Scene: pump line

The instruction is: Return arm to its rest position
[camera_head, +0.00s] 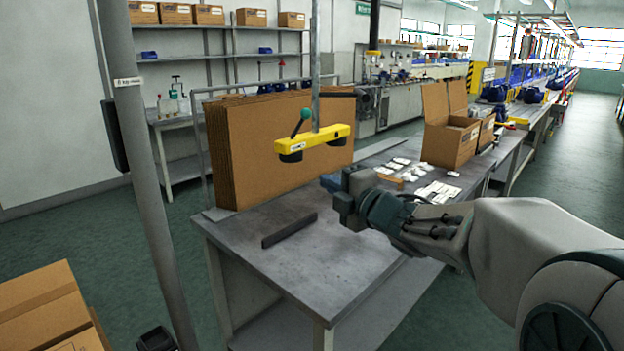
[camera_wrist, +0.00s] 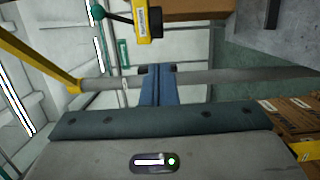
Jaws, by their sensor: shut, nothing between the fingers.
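My arm reaches in from the right in the head view, over the grey workbench (camera_head: 285,272). My gripper (camera_head: 338,200) is above the bench's right part, apart from its top. In the wrist view my gripper's blue fingers (camera_wrist: 157,72) are together with nothing between them. A yellow lifting bar (camera_head: 315,146) with black pads hangs from a vertical rod to the left of and above the gripper. Part of it also shows at the top of the wrist view (camera_wrist: 150,22).
Flat cardboard sheets (camera_head: 270,150) stand at the bench's back left. A dark bar (camera_head: 290,229) lies on the bench. A grey post (camera_head: 147,190) and cartons (camera_head: 45,310) are at left.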

